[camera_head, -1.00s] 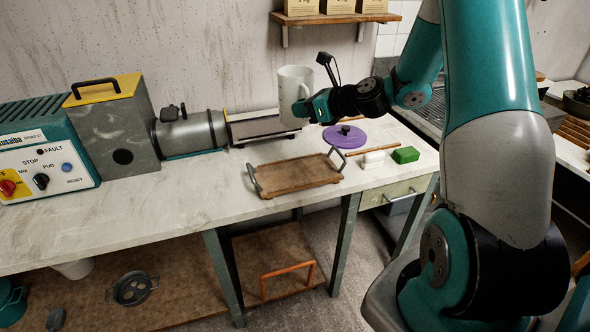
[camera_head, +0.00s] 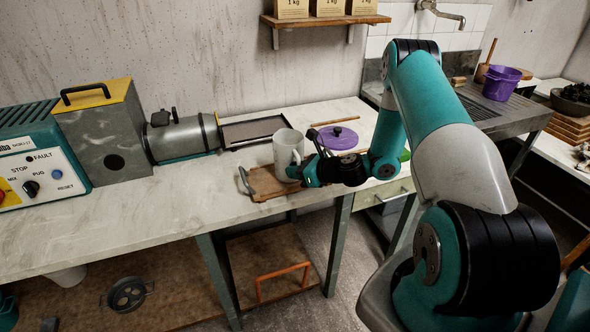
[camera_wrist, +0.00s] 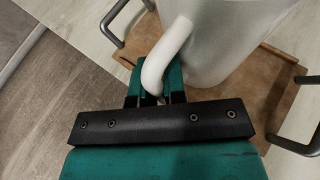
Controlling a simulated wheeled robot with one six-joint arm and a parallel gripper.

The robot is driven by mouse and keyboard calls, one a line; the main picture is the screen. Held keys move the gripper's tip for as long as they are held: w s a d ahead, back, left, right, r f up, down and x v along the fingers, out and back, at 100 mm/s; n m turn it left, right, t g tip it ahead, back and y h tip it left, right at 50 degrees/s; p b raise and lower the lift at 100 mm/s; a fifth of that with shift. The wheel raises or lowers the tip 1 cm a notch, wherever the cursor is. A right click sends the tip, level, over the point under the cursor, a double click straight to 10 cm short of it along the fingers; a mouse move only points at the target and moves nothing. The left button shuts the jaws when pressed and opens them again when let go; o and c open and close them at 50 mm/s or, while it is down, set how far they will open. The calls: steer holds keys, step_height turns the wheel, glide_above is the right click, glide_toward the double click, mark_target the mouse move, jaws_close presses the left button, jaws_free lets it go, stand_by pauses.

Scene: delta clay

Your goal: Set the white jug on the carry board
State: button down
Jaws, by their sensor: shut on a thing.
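The white jug (camera_head: 287,150) stands upright at the carry board, over its wooden surface in the head view. In the wrist view the jug (camera_wrist: 225,40) fills the upper middle, with its handle toward me. My gripper (camera_head: 304,171) is shut on the jug's handle; the fingers (camera_wrist: 155,84) close around it in the wrist view. The carry board (camera_head: 262,186) is a brown wooden tray with metal end handles, and its wood (camera_wrist: 262,95) shows beneath the jug. Whether the jug's base touches the board is hard to tell; my gripper hides part of it.
A purple lid (camera_head: 338,138) with a black knob lies right of the jug. A grey and teal machine with a long barrel (camera_head: 185,134) and a tray (camera_head: 252,131) stand behind and left. The counter (camera_head: 150,215) is clear at front left.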

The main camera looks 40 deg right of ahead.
steer(key=c, duration=1.6)
jaws_free()
steer(key=shift+f, duration=0.15)
steer(key=o, duration=0.4)
